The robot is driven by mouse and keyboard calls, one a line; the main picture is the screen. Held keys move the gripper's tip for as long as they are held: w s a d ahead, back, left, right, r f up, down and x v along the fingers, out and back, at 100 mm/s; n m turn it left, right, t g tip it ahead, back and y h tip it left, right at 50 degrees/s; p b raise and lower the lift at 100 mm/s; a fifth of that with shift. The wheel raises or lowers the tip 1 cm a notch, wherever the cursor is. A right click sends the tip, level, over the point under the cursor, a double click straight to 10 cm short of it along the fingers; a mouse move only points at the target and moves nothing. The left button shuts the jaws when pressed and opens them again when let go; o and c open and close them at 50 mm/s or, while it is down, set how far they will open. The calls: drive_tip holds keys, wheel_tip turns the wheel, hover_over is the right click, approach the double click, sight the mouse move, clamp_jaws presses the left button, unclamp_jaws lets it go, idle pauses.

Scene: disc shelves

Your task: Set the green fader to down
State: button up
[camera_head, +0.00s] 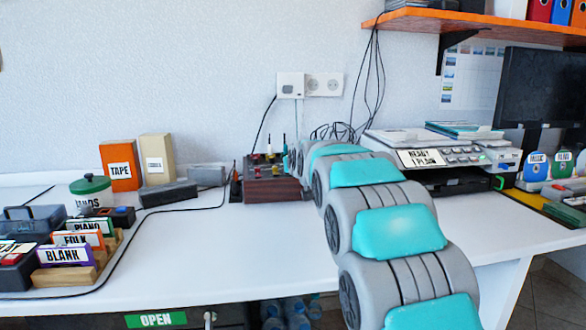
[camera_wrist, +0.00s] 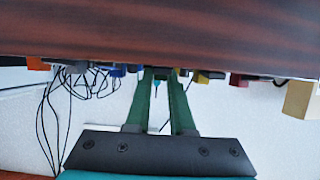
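A dark reddish-brown wooden box (camera_head: 272,189) with small coloured knobs on top stands against the back of the desk. In the wrist view its wood-grained face (camera_wrist: 160,35) fills the top, with a red knob (camera_wrist: 238,79), a blue knob (camera_wrist: 117,70) and others along its edge. My gripper (camera_wrist: 160,73) has two dark green fingers with a gap between their tips, right at that edge. I cannot make out the green fader for certain. In the head view my arm hides the gripper.
A grey device with a labelled panel (camera_head: 440,157) stands to the right of the box. Orange TAPE box (camera_head: 121,166), grey blocks and labelled cards stand to the left. Cables hang on the wall behind. The desk front (camera_head: 220,245) is clear.

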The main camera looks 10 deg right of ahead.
drive_tip(key=o, duration=0.4)
drive_tip(key=shift+s, duration=0.1)
drive_tip(key=v, duration=0.7)
drive_tip(key=shift+s+r+b, duration=0.15)
drive_tip(key=shift+s+b, duration=0.15)
drive_tip(key=shift+b, duration=0.05)
